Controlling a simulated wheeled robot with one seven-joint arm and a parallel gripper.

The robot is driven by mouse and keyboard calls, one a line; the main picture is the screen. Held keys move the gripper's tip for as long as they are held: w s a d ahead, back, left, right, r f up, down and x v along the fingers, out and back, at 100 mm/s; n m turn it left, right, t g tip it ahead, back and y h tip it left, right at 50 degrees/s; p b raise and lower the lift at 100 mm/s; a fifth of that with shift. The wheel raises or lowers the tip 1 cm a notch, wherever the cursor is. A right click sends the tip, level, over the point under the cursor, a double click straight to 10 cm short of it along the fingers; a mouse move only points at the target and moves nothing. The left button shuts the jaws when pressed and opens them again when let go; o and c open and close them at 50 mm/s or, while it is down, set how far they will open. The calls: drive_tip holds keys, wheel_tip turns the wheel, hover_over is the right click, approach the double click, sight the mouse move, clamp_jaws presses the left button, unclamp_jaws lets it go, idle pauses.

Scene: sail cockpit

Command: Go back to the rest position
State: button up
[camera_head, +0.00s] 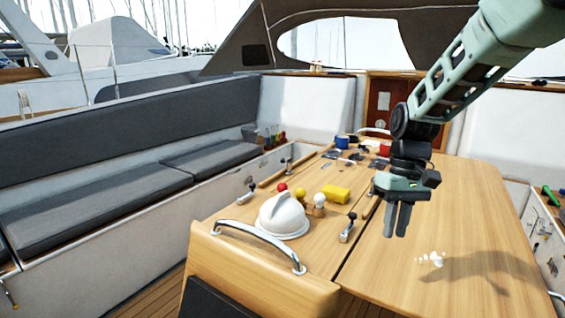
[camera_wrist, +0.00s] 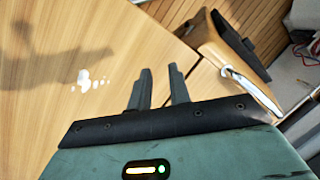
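My gripper (camera_head: 396,222) hangs above the right half of the wooden table (camera_head: 460,200), fingers pointing down. In the wrist view the two dark fingers of my gripper (camera_wrist: 160,88) stand a little apart with nothing between them. My arm reaches in from the upper right of the head view. The gripper does not touch the table; its shadow falls on the wood to the right.
A white dome-shaped item (camera_head: 283,214), a yellow block (camera_head: 336,193) and several small coloured things lie on the table's left half. A metal rail (camera_head: 258,245) runs along the near edge. White spots (camera_head: 432,259) mark the right half, otherwise clear nearby. A grey-cushioned bench (camera_head: 90,205) is left.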

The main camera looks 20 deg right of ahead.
drive_tip(key=s+a+n+h, duration=0.15)
drive_tip(key=s+a, duration=0.25)
drive_tip(key=a, duration=0.5)
drive_tip(key=s+a+n+y, duration=0.1)
drive_tip(key=s+a+n, duration=0.2)
drive_tip(key=a, duration=0.6)
drive_tip(key=s+a+f+n+t, duration=0.1)
drive_tip(key=s+a+f+n, duration=0.1)
drive_tip(key=s+a+n, duration=0.2)
drive_tip(key=s+a+h, duration=0.1)
drive_tip(key=s+a, duration=0.2)
drive_tip(key=s, duration=0.4)
drive_tip(key=shift+t, duration=0.4)
